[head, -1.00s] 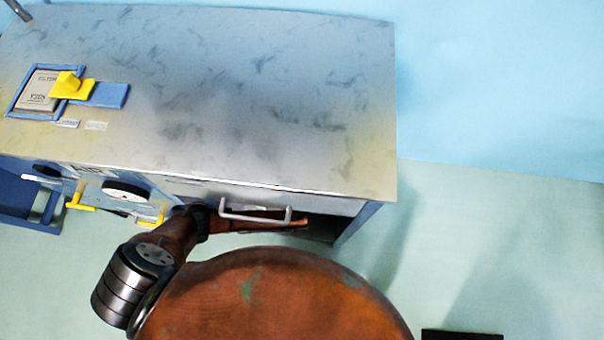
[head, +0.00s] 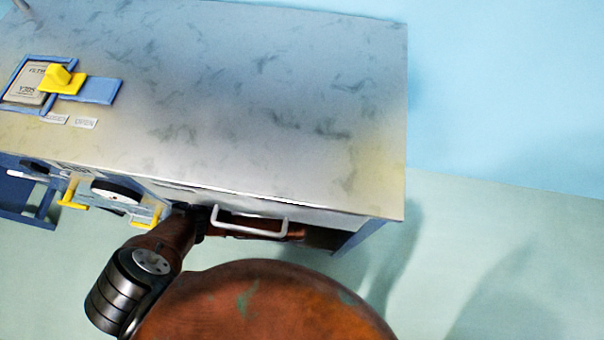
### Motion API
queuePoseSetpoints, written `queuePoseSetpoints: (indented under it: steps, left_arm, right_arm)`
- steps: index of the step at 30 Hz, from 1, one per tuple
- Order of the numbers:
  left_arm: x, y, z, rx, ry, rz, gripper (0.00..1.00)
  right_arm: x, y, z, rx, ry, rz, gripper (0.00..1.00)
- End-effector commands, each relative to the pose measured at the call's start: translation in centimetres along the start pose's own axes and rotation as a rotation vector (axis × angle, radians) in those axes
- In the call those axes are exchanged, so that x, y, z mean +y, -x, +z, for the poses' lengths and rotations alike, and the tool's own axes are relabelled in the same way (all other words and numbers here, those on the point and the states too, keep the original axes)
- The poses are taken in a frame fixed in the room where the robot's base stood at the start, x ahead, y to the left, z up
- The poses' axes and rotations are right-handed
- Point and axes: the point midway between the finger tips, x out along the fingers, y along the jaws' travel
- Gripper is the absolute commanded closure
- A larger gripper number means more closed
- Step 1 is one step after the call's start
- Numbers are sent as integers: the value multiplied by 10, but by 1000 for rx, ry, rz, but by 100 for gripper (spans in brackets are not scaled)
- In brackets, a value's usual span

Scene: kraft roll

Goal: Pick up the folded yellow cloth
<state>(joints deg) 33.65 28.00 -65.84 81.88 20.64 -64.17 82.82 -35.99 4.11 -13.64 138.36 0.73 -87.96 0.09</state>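I see no folded yellow cloth in the head view. One of my arms, copper-brown with dark joints, comes up from the bottom and bends right, passing behind a grey bar handle (head: 248,222) at the front of a metal bench (head: 270,110). Its far end runs in under the bench top at a dark opening (head: 320,238). No gripper fingers show there, and what is inside the opening is hidden. My other gripper does not show.
On the bench top at left, a yellow knob (head: 62,78) sits on a blue slide (head: 100,90) beside a framed grey plate (head: 24,84). Labels lie below it. The front has yellow handles (head: 72,193) and a round dial (head: 116,190). Floor is clear at right.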

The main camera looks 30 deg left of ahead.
Motion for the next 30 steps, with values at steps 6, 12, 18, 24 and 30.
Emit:
queuePoseSetpoints:
  steps: [6, 12, 18, 24, 30]
  left_arm:
    - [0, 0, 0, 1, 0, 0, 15]
    - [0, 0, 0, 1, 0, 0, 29]
    - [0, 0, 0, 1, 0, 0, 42]
    - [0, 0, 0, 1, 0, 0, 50]
    - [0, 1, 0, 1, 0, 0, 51]
  right_arm:
    - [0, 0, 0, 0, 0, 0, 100]
    - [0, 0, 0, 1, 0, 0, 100]
    - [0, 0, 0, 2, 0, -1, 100]
    - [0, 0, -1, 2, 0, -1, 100]
    - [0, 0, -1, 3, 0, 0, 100]
